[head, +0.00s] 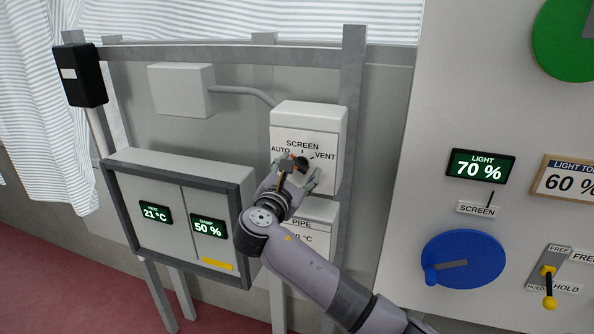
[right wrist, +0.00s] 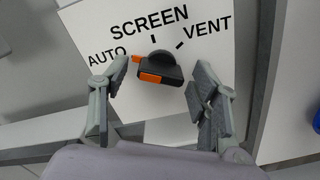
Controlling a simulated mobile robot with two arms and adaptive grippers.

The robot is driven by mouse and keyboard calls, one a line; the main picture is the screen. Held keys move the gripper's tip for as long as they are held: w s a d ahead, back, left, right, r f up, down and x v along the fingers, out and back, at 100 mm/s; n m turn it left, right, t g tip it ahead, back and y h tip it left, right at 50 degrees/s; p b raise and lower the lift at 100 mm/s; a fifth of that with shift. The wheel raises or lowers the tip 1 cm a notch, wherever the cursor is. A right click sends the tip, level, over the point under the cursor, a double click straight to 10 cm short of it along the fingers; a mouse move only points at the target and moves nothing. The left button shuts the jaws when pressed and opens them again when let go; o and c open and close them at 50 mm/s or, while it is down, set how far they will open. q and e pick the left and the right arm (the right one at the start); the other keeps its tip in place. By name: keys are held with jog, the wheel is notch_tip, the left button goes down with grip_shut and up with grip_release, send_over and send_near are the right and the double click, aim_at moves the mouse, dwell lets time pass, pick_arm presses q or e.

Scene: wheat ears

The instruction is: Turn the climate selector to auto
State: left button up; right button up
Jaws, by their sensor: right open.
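The climate selector is a dark knob (right wrist: 160,70) with an orange end on its left side, on a white box (head: 309,118) labelled AUTO, SCREEN and VENT. In the right wrist view the orange end lies on the AUTO side, just right of that word; its exact setting is hard to tell. My right gripper (head: 297,171) is open in front of the knob, with one finger on each side. The left fingertip is close to the orange end; the right one stands apart from the knob. In the head view the gripper partly hides the knob. My left gripper is out of view.
A box labelled PIPE (head: 318,212) sits just below. A framed cabinet with HEAT and DAMP displays (head: 208,226) stands left. A large panel at right carries a blue dial (head: 480,258) and a yellow lever (head: 549,286). A metal post (head: 352,90) runs right of the selector box.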

jog(key=v, duration=1.2)
jog(key=shift+w+f, duration=0.1)
